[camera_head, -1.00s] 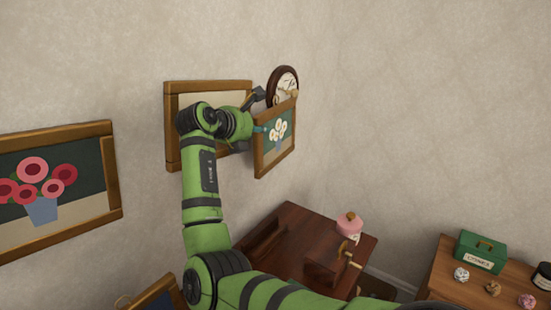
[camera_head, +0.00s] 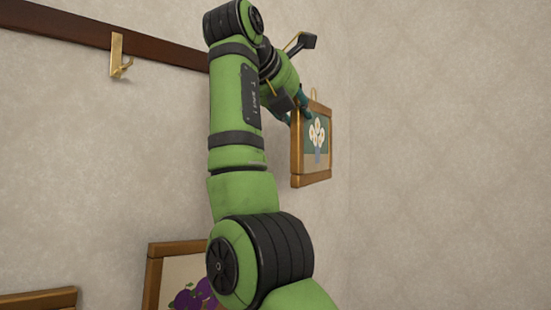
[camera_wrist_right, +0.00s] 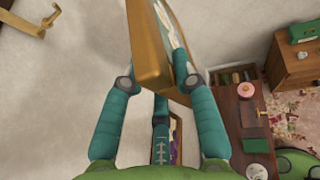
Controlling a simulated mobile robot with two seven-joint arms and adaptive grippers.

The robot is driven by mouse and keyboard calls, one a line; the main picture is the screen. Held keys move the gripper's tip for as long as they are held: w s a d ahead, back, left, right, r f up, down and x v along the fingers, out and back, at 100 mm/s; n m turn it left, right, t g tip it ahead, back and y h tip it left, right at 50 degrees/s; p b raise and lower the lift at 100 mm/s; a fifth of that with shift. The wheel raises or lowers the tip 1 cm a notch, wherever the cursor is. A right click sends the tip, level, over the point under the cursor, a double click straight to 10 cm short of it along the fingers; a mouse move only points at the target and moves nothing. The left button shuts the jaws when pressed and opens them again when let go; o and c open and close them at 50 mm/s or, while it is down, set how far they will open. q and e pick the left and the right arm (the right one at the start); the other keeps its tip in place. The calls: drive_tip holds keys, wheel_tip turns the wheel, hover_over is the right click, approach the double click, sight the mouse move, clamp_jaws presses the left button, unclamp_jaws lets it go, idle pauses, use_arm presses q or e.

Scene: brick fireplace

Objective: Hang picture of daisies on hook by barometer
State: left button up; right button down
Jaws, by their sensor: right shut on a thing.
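The picture of daisies (camera_head: 316,140), white flowers on dark green in a wooden frame, is held up near the wall corner in the head view. A small brass loop (camera_head: 313,93) shows above its top edge. My right gripper (camera_head: 301,104) is shut on its frame. In the right wrist view the fingers (camera_wrist_right: 157,84) grip the frame (camera_wrist_right: 148,45) on both sides, and the picture is seen nearly edge-on. A brass hook (camera_head: 118,58) hangs on a dark rail (camera_head: 60,20), left of my arm, with nothing on it. No barometer shows now. My left gripper is not in view.
A framed picture with purple shapes (camera_head: 160,275) is low on the wall, partly behind my arm. Another frame edge (camera_head: 40,300) shows at bottom left. The right wrist view shows a brown table (camera_wrist_right: 240,110) and a green box (camera_wrist_right: 310,27) below. The wall at right is bare.

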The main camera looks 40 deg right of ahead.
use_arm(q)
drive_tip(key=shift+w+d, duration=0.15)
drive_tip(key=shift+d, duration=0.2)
use_arm(e)
drive_tip(key=shift+s+d+r, duration=0.25)
drive_tip(key=shift+s+r, duration=0.7)
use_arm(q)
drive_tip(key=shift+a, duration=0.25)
use_arm(e)
drive_tip(key=shift+a, duration=0.15)
drive_tip(key=shift+w+r, duration=0.1)
drive_tip(key=shift+w, duration=0.3)
use_arm(q)
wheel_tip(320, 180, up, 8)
drive_tip(key=p, duration=0.8)
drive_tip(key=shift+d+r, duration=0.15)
use_arm(e)
drive_tip(key=w+a+f, duration=0.1)
drive_tip(key=w+f, duration=0.1)
drive_tip(key=w, duration=1)
